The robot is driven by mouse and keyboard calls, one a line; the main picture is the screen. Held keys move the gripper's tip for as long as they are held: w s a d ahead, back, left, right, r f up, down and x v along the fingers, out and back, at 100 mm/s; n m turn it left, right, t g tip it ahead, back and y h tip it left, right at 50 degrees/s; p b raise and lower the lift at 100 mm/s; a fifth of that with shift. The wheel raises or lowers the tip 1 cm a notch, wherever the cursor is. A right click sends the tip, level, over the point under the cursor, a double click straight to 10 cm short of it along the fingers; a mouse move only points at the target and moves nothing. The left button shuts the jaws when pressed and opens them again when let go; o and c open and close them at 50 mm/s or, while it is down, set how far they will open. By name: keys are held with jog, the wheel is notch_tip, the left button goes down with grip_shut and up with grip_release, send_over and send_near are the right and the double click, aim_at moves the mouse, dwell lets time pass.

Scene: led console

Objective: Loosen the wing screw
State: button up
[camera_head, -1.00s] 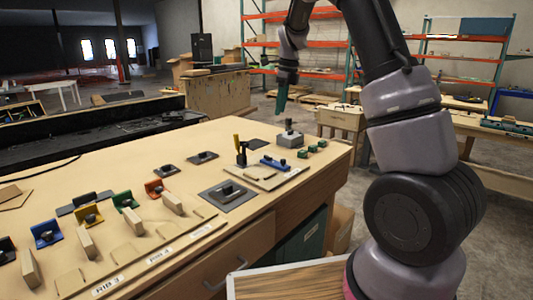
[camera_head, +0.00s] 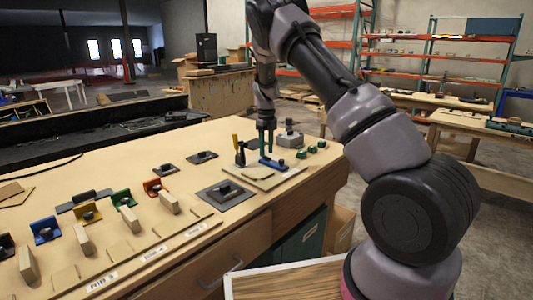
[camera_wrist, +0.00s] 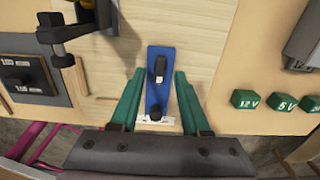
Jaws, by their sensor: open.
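A blue bar (camera_wrist: 157,88) lies on a light wooden board and carries a black upright winged knob (camera_wrist: 160,68), which looks like the wing screw. A second dark round piece (camera_wrist: 155,113) sits nearer my wrist on the same bar. In the head view the blue bar (camera_head: 273,164) is on the board near the table's right end. My gripper (camera_wrist: 159,76) has two teal fingers, open and empty, one on each side of the bar in the wrist view. In the head view my gripper (camera_head: 267,153) points down over the bar; its exact height is unclear.
A black and yellow clamp (camera_wrist: 83,22) stands left of the bar. Green blocks marked with voltages (camera_wrist: 246,99) lie to the right. A grey block with a knob (camera_head: 290,138) stands behind. A dark plate (camera_head: 224,194) and coloured brackets (camera_head: 87,214) lie further left.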

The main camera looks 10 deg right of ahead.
jog(key=shift+f, duration=0.85)
grip_shut()
